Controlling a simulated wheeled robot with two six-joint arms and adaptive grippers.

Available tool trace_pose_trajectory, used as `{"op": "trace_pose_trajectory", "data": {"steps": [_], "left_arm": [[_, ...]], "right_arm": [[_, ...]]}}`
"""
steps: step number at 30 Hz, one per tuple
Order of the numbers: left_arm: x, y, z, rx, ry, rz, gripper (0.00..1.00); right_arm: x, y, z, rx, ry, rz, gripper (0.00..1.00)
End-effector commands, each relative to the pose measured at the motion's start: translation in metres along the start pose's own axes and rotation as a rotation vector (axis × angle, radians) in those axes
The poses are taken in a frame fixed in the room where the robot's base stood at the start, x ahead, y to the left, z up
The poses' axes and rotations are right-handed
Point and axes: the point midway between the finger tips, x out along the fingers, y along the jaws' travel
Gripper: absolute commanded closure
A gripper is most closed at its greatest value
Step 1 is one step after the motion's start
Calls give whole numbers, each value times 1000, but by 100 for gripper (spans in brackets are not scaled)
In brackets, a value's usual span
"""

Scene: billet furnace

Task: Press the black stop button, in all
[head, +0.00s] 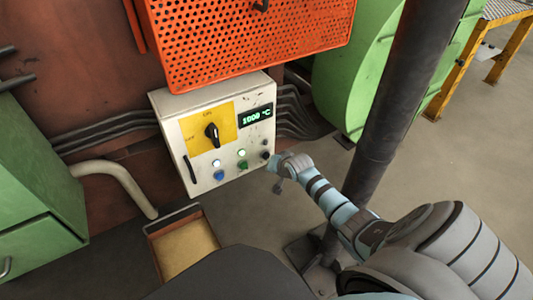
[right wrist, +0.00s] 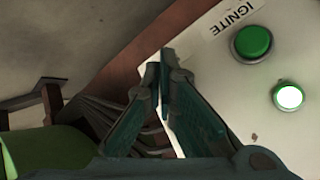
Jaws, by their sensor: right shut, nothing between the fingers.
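The control box (head: 205,120) is pale, with a row of small round buttons low on its face. The black stop button (head: 265,155) is at the right end of that row. My right gripper (head: 276,164) is shut and empty, its tips close to the black button at the box's lower right edge; I cannot tell if they touch it. In the right wrist view the shut fingers (right wrist: 165,62) lie over the edge of the panel, and the black button is not visible there. My left gripper is out of view.
A green button (right wrist: 252,43) labelled IGNITE and a lit lamp (right wrist: 289,97) are beside the fingers. The box also has a blue button (head: 219,175), a black rotary switch (head: 212,134) and a display (head: 256,117) reading 1000 °C. A dark post (head: 395,105) stands beside my right arm.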

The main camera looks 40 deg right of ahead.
Motion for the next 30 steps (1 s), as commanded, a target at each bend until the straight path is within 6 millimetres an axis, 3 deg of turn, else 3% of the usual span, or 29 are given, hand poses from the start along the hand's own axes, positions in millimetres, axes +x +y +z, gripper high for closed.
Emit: {"op": "trace_pose_trajectory", "data": {"steps": [30], "left_arm": [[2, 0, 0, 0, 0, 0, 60]], "right_arm": [[7, -5, -5, 0, 0, 0, 100]]}}
